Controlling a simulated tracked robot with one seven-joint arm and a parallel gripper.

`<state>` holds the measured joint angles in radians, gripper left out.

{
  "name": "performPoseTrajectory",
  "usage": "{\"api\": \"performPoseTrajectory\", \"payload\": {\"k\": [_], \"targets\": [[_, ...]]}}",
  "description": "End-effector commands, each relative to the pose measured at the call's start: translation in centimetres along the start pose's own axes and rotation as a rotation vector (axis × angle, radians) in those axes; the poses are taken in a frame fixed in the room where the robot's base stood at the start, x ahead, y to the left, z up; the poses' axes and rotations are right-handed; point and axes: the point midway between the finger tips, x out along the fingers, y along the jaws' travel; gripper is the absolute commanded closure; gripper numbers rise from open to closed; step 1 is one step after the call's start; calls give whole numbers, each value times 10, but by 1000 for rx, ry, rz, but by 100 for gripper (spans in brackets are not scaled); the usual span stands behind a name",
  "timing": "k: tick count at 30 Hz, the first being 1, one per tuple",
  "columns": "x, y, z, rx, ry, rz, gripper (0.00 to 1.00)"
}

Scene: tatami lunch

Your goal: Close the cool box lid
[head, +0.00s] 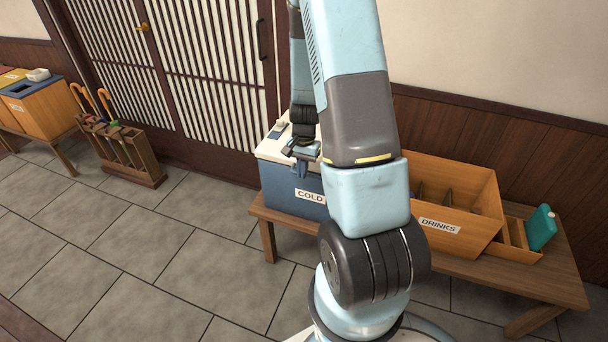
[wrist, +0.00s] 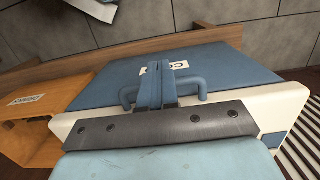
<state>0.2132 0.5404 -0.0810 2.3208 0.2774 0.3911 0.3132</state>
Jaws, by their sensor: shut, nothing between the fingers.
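The cool box (head: 284,187) is blue with a COLD label and stands at the left end of the wooden bench. Its white lid (head: 272,147) lies over the top and looks down; my arm hides part of it, so I cannot tell if it is fully flush. My gripper (head: 302,165) is shut and empty at the lid's front. Its fingers (wrist: 156,70) overlap the handle's middle; contact is unclear.
An open wooden DRINKS crate (head: 470,185) stands right of the cool box on the bench (head: 553,285). A small tray (head: 515,240) with a teal item (head: 541,228) is beyond it. An umbrella stand (head: 120,150) is left. The tiled floor in front is clear.

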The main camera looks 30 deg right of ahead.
Motion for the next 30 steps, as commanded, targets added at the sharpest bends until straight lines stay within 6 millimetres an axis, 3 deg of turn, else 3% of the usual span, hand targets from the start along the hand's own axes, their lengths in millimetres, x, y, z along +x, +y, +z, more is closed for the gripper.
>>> {"api": "performPoseTrajectory", "payload": {"k": [3,18,30], "targets": [[-15,-2,10,-2,1,-1,100],[-50,0,78,-1,1,-1,100],[-58,0,92,-1,0,0,100]]}}
